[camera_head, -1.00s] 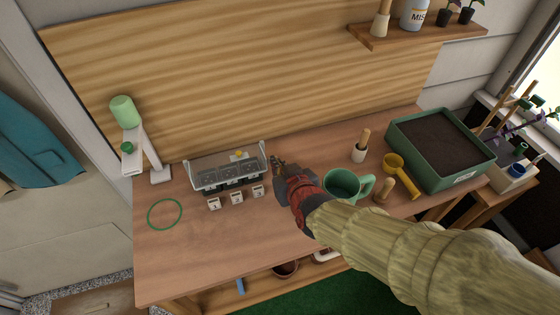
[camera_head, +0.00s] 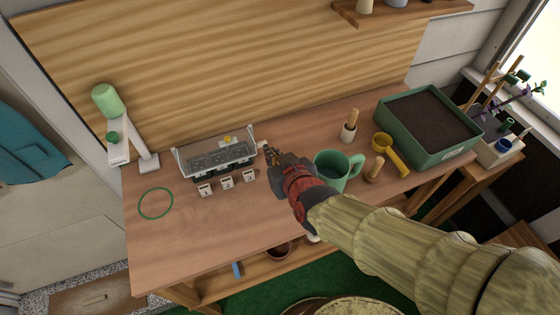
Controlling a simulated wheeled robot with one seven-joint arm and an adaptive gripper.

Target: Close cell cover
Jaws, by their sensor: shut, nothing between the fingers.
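A grey cell tray (camera_head: 217,160) stands on the wooden bench, left of my gripper. A pale frame with upright side pieces rises around the tray, and a small yellow spot (camera_head: 228,140) shows at its back. The cover seems to be part of this frame, raised at the back, but it is too small to be sure. My gripper (camera_head: 267,149) is shut and empty, just right of the frame's right end. I cannot tell whether it touches the frame. The red wrist and sleeved arm reach in from the lower right.
Several small numbered blocks (camera_head: 227,183) stand in front of the tray. A green mug (camera_head: 331,170) is close to my wrist. A green ring (camera_head: 155,203) and a lamp-like stand (camera_head: 147,162) are at left. A soil planter (camera_head: 440,153) stands at right.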

